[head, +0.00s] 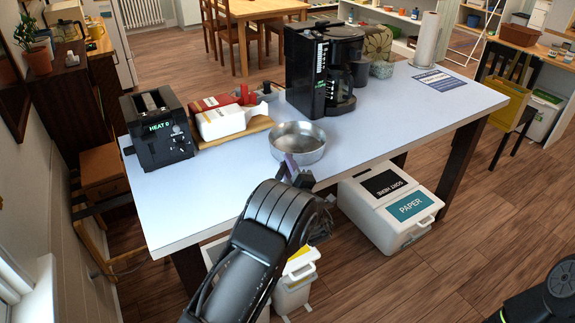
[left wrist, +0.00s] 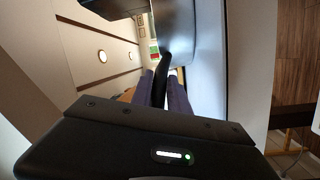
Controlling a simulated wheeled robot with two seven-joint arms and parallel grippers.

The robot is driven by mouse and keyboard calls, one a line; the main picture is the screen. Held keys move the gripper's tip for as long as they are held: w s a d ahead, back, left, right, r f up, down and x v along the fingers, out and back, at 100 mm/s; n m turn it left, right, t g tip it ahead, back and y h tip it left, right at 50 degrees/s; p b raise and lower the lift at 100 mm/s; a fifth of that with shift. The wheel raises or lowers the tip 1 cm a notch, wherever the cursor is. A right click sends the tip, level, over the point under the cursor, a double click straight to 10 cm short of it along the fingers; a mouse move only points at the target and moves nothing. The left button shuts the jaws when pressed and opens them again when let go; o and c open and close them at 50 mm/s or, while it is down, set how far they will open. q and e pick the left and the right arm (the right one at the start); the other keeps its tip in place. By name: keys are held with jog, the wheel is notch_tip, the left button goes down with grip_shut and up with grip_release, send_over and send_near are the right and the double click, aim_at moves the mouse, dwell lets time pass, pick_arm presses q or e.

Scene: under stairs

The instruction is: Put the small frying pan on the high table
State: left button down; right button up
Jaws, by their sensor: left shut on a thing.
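The small frying pan (head: 297,143) is a round grey metal pan at the front edge of the high table (head: 200,200), whose top is pale blue-white. I cannot tell if its base touches the top or is just above it. My left gripper (head: 292,172) is at the table's front edge, shut on the pan's handle. In the left wrist view the dark handle (left wrist: 165,70) runs between the fingers of my left gripper (left wrist: 168,88), and part of the pan (left wrist: 176,28) shows beyond. My right gripper is not in view; a part of my right arm shows at lower right.
Behind the pan stand a black coffee maker (head: 318,70) and a wooden board (head: 230,134) with a white and red container. A black toaster (head: 158,128) is at left. A paper towel roll (head: 427,40) is far right. The table's front middle and right are clear. White bins (head: 390,207) stand below.

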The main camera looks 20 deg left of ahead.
pick_arm(q)
jog(key=c, duration=1.3)
grip_release()
jog(key=shift+s+d, duration=0.1)
jog(key=b+v, duration=0.2)
jog(key=v, duration=0.9)
jog(key=shift+s+d, duration=0.3)
